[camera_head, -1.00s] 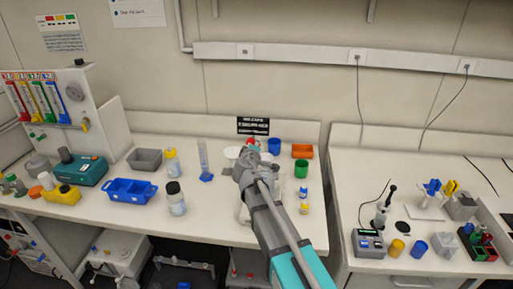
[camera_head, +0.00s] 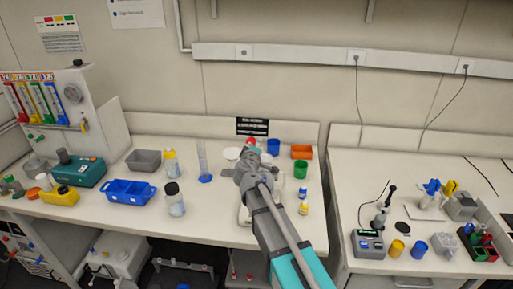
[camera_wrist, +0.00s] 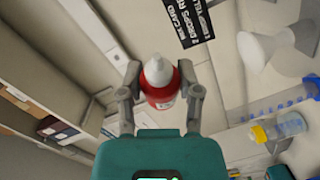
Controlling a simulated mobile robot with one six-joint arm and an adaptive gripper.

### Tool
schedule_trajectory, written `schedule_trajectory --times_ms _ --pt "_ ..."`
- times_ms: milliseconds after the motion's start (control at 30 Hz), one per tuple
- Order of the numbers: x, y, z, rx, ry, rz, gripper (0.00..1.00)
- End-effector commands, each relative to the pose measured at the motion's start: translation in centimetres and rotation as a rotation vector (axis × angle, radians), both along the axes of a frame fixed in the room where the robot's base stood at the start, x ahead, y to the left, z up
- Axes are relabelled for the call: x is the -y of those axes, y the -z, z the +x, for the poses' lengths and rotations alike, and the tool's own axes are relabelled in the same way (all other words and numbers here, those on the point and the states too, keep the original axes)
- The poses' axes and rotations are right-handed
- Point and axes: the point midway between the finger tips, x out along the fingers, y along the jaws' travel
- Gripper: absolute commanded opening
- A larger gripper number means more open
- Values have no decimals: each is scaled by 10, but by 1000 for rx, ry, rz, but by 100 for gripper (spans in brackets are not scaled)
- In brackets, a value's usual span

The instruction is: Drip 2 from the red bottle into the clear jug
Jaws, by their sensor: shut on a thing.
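The red bottle (camera_wrist: 163,98) has a white pointed nozzle. My gripper (camera_wrist: 159,84) is shut around its sides in the wrist view, with the nozzle pointing away from the gripper body. In the head view the red bottle (camera_head: 250,142) shows as a small red patch beyond my wrist, near the back of the left bench. My gripper's fingers are mostly hidden there by the arm. I cannot clearly make out the clear jug; my arm covers part of the bench. No drop is visible.
A measuring cylinder (camera_head: 203,160), a yellow-capped bottle (camera_head: 171,164) and a black-capped bottle (camera_head: 174,200) stand left of my arm. A blue cup (camera_head: 273,146), green cup (camera_head: 300,169) and orange tray (camera_head: 301,152) are to the right. A black sign (camera_head: 252,126) stands behind.

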Motion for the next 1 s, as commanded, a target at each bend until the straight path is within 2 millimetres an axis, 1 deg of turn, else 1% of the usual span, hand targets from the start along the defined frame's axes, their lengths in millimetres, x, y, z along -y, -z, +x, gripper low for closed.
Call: schedule_trajectory --times_ms 300,767,1000 --pt "1 -2 0 33 -1 52 7" --pt "1 -2 0 39 -1 61 7" --pt "2 -4 -1 69 0 108 7"
